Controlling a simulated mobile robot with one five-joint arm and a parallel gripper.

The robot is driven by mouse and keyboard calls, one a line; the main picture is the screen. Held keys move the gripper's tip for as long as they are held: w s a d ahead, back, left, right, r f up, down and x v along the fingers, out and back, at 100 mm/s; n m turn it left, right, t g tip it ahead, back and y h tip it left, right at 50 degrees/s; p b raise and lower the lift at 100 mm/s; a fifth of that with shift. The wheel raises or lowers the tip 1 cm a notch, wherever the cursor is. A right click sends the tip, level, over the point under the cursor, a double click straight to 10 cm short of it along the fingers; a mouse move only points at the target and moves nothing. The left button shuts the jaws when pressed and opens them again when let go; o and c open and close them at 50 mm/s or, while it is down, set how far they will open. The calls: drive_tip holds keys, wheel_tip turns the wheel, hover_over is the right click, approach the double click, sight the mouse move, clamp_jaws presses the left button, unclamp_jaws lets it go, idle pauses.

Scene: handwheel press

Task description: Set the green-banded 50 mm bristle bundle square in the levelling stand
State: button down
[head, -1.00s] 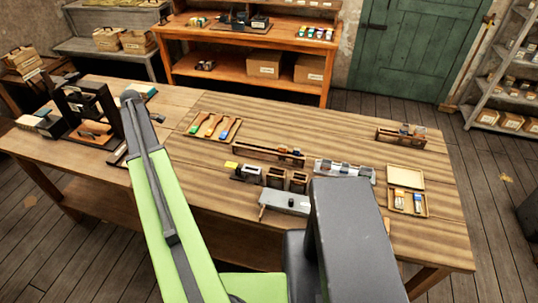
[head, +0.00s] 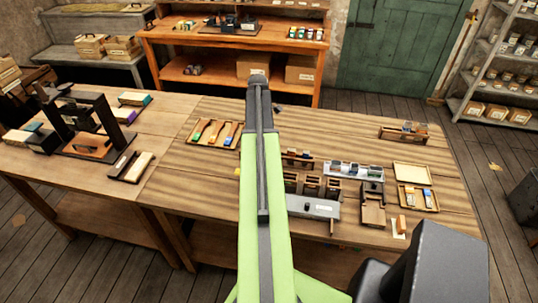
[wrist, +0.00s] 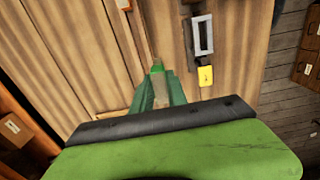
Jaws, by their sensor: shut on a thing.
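In the wrist view my gripper (wrist: 160,88) points down over the striped wooden bench. Its green fingers are shut on a small piece with a green end, which I take as the green-banded bristle bundle (wrist: 157,69). Most of the bundle is hidden between the fingers, so I cannot tell whether it is square. A dark holder with a pale rectangular frame (wrist: 203,36) and a yellow tag (wrist: 205,76) lies to the right of the gripper, apart from it. It may be the levelling stand. In the head view my arm hides the gripper.
A tray of coloured-handled brushes (head: 202,133) lies left of my arm. Dark blocks, a grey box (head: 313,207) and a clear-topped rack (head: 354,170) stand to its right. A black press (head: 92,125) is on the left table.

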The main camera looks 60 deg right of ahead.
drive_tip(key=shift+s+a+r, duration=0.1)
drive_tip(key=shift+s+r, duration=0.05)
drive_tip(key=shift+s, duration=0.05)
drive_tip(key=shift+s+a+f, duration=0.1)
drive_tip(key=shift+s+f, duration=0.1)
drive_tip(key=s+a, duration=0.6)
drive_tip(key=a, duration=0.2)
wheel_tip(320, 180, down, 4)
drive_tip(key=b, duration=0.4)
drive_tip(key=shift+w, duration=0.15)
drive_tip(key=shift+f, duration=0.2)
drive_tip(key=shift+f+b, duration=2)
drive_tip(key=shift+b, duration=0.2)
